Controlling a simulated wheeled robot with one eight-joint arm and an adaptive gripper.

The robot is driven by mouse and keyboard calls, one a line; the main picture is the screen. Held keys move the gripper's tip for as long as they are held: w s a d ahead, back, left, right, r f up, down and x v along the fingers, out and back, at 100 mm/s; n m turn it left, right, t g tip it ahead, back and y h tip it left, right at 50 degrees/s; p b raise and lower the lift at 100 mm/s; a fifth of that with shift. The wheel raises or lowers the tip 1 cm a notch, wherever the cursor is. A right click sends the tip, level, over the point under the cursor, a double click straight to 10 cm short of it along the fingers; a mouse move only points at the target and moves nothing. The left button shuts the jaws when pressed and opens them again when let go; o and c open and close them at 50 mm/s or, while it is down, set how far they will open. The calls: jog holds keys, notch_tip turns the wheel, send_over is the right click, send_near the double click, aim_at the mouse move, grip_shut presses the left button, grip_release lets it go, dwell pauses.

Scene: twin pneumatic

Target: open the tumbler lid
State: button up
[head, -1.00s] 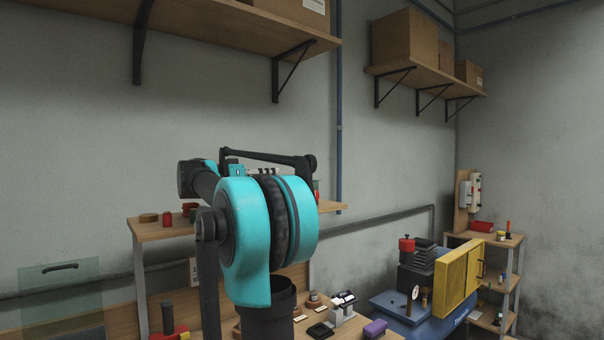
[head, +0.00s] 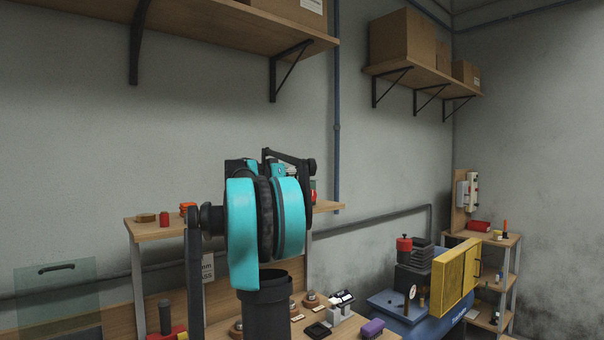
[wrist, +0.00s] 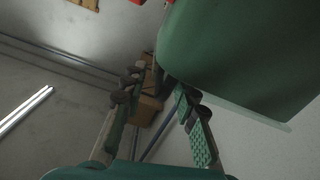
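I cannot make out a tumbler or its lid with certainty. A clear greenish panel with a dark handle (head: 57,297) stands at the lower left of the head view, cut off by the frame's edge; I cannot tell whether it is the lid. In the wrist view, my gripper (wrist: 156,90) has its two padded fingers apart, with no object visible between them. A large dark green surface (wrist: 245,55) fills the upper right of that view, close to the right finger; I cannot tell what it is. In the head view my gripper is hidden behind my teal arm joints.
A bench in front of me holds a purple block (head: 373,328) and other small items. A blue machine with a yellow panel (head: 455,278) stands to the right. A wooden shelf (head: 158,228) is behind my arm. Shelves with cardboard boxes (head: 402,38) hang above.

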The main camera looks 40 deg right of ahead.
jog(key=shift+c, duration=0.2)
grip_shut()
